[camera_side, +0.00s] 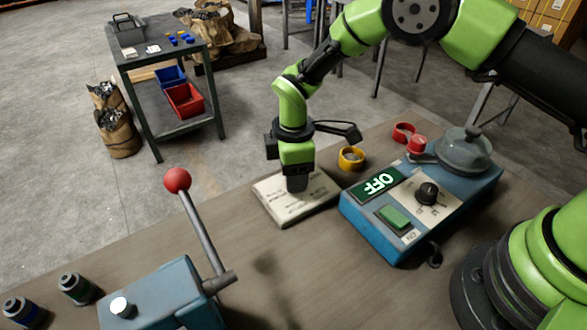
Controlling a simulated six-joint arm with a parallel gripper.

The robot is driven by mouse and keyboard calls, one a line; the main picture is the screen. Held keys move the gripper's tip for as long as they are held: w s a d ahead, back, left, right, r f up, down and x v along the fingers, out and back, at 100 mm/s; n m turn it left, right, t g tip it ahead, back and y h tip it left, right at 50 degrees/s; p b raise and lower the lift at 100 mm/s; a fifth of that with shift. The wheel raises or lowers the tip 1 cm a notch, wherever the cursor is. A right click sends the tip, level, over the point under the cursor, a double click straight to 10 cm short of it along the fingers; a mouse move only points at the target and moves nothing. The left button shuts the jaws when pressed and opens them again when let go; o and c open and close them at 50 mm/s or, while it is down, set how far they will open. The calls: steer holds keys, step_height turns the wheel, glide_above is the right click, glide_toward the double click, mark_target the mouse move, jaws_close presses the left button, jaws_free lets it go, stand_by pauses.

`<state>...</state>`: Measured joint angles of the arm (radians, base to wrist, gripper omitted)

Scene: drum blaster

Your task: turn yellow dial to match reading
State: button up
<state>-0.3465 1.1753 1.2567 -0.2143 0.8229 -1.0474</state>
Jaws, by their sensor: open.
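No clearly yellow dial shows in the side view. A black round dial (427,194) sits on a pale panel of the blue control box (370,232) at the right of the bench; its marks are too small to read. My gripper (297,186) points down over a pale printed booklet or block (275,200), left of the box and apart from the dial. It is open, with nothing seen between its fingers. Whether the fingertips touch the booklet, I cannot tell.
A yellow ring (351,158) and a red ring (403,132) lie behind the box. A red-knobbed lever (177,181) rises at front left.

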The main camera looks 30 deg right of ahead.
steer(key=shift+c, duration=0.5)
steer(key=c, duration=0.8)
steer(key=shift+c, duration=0.2)
